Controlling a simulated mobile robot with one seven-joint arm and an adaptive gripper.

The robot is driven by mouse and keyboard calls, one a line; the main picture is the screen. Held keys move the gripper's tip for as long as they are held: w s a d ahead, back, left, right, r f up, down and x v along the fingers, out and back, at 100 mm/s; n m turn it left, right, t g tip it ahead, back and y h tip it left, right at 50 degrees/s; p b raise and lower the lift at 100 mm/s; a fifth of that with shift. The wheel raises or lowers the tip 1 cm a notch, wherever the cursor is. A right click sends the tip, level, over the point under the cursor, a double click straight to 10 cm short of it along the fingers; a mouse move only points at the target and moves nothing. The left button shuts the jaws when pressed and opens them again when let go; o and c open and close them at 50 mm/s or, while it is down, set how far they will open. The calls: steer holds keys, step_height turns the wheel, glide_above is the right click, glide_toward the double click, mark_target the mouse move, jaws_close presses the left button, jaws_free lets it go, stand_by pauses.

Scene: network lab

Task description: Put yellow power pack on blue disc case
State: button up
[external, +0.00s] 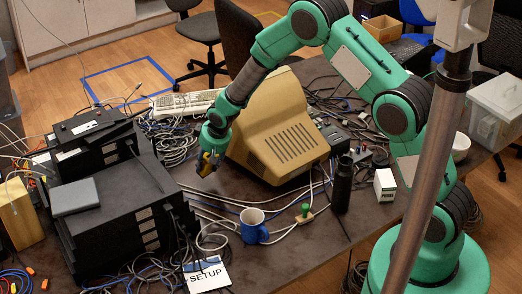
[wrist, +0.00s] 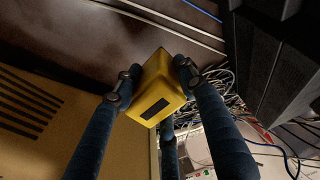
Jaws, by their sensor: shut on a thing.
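The yellow power pack (wrist: 160,88) is a small box with a dark rectangle on one face. In the wrist view it sits between the dark fingers of my gripper (wrist: 156,72), which is shut on it. In the external view my gripper (external: 208,167) hangs above the table between the black equipment stack and the beige monitor, and the pack shows as a small yellow patch there. A flat, partly blue item (external: 203,263) lies at the SETUP card near the front edge; it may be the blue disc case, but I cannot tell for sure.
A blue mug (external: 253,226), a green-knobbed piece (external: 304,212) and a black bottle (external: 342,184) stand near the front. The beige monitor (external: 280,140) is right of my gripper, the black stack (external: 128,215) left. Loose cables cross the table (external: 215,187).

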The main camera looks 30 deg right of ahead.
mark_target(205, 154)
steer(key=shift+r, duration=0.15)
steer(key=shift+w+r, duration=0.1)
steer(key=shift+r, duration=0.45)
steer(key=r, duration=0.5)
steer(key=shift+s+a, duration=0.25)
steer(key=shift+s, duration=0.15)
steer(key=s+a+n+g+p, duration=0.1)
steer(key=s+a+p, duration=0.1)
steer(key=s+a, duration=0.5)
steer(key=s+a+n+g+p, duration=0.1)
steer(key=s+a+n, duration=0.15)
steer(key=s, duration=0.95)
steer(key=s+a+n+g+h+p, duration=0.1)
steer(key=s+p, duration=0.1)
steer(key=s, duration=1.2)
steer(key=s+a+n+g+p, duration=0.1)
steer(key=s+n+p, duration=0.15)
steer(key=s, duration=1.05)
steer(key=shift+m, duration=0.4)
steer(key=shift+d+f, duration=0.15)
steer(key=shift+f, duration=2.45)
